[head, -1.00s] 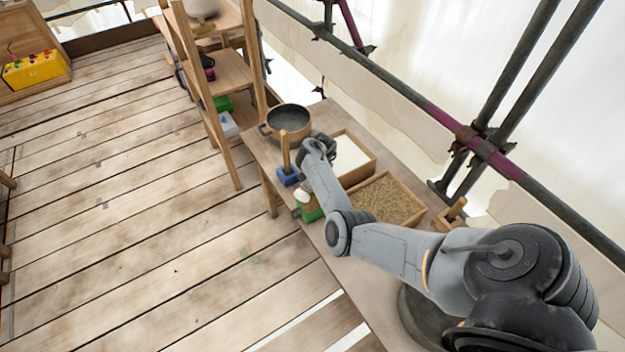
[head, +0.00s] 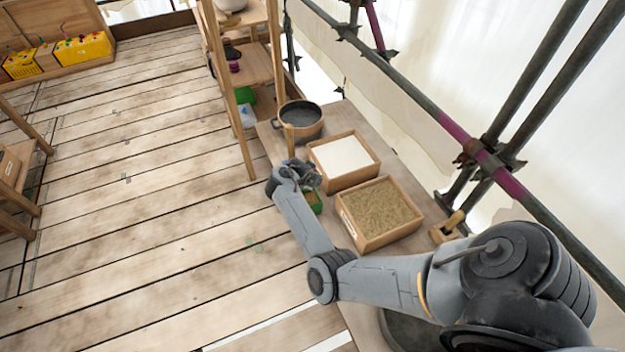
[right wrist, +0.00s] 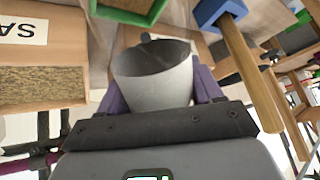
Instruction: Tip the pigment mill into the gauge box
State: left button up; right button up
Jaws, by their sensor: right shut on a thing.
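My right gripper (head: 298,178) is shut on a pale grey, tapered cup (right wrist: 155,80), which looks like the pigment mill. In the right wrist view its open mouth and hollow inside show, with a small dark part at the rim; I cannot see any contents. The purple fingers (right wrist: 160,95) are on both sides of it. A small green-edged box (right wrist: 130,10), probably the gauge box, is at the top of that view, apart from the cup. In the head view the green box (head: 315,203) is partly hidden by my gripper, which is just left of it. My left gripper is not in view.
A sand box (head: 380,212) and a box of white material (head: 342,160) stand on the bench, with a pot (head: 300,122) at its far end. Open floor lies left.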

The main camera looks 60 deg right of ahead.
jog(key=h+b, duration=0.1)
jog(key=a+h+b, duration=0.1)
jog(key=h, duration=0.1)
jog(key=shift+r, duration=0.4)
jog(key=h+b, duration=0.1)
jog(key=b, duration=0.1)
jog(key=a+r+h+b, duration=0.1)
jog(key=h+b, duration=0.1)
jog(key=shift+r+n+h+b, duration=0.3)
jog(key=shift+w+a+r+h, duration=0.1)
jog(key=shift+a+r+h, duration=0.1)
jog(key=shift+r+h, duration=0.3)
jog(key=shift+a+r+n+h+b, duration=0.15)
jog(key=shift+a+r+h+b, duration=0.15)
jog(key=shift+r+h+b, duration=0.35)
jog(key=shift+a+r+n+h+b, duration=0.15)
jog(key=shift+a+r+h+b, duration=0.25)
jog(key=shift+r+h, duration=0.45)
jog(key=shift+r, duration=0.1)
